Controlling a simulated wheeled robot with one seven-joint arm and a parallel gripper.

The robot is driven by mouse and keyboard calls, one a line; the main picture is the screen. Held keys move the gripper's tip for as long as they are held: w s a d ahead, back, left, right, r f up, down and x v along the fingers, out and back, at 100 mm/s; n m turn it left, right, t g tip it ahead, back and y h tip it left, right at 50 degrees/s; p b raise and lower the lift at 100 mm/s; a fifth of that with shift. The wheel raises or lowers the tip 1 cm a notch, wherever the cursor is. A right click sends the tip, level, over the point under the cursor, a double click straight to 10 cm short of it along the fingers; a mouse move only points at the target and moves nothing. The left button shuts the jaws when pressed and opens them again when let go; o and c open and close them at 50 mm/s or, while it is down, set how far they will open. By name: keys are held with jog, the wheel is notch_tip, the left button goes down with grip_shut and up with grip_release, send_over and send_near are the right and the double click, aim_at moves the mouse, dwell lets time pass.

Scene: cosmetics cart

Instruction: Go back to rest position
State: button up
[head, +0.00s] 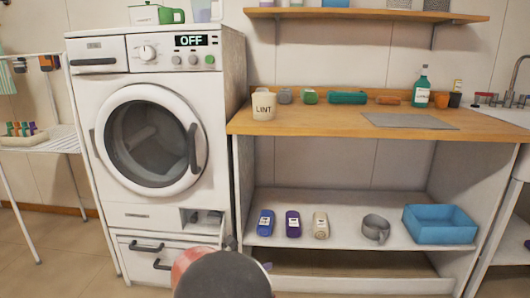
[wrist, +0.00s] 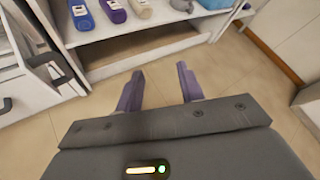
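My gripper (wrist: 160,90) shows in the wrist view with its two purple fingers spread apart. Nothing is between them, only the tiled floor beyond. In the head view a rounded dark part of my arm (head: 222,275) shows at the bottom centre, in front of the washing machine's right lower corner and the shelf unit.
A wooden counter (head: 300,118) stands right. Its lower shelf (head: 345,235) holds several bottles, a grey cup (head: 376,229) and a blue bin (head: 440,224). A drying rack (head: 60,140) stands far left.

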jog(key=s+d+r+m+g+y, duration=0.2)
jog(key=s+d+r+m+g, duration=0.15)
jog(key=s+d+m, duration=0.35)
jog(key=s+d+r+m+g+y, duration=0.25)
jog(key=s+d+r+m, duration=0.3)
jog(key=d+m, duration=0.35)
jog(key=s+r+m+t+y, duration=0.1)
jog(key=s+r+m+y, duration=0.1)
jog(key=s+m, duration=0.6)
jog(key=s+d+r+m+t+y, duration=0.1)
jog(key=s+r+m+y, duration=0.1)
jog(key=s+m, duration=0.6)
jog(key=shift+s+d+r+m, duration=0.3)
jog(key=shift+s+r, duration=0.1)
jog(key=shift+s, duration=0.8)
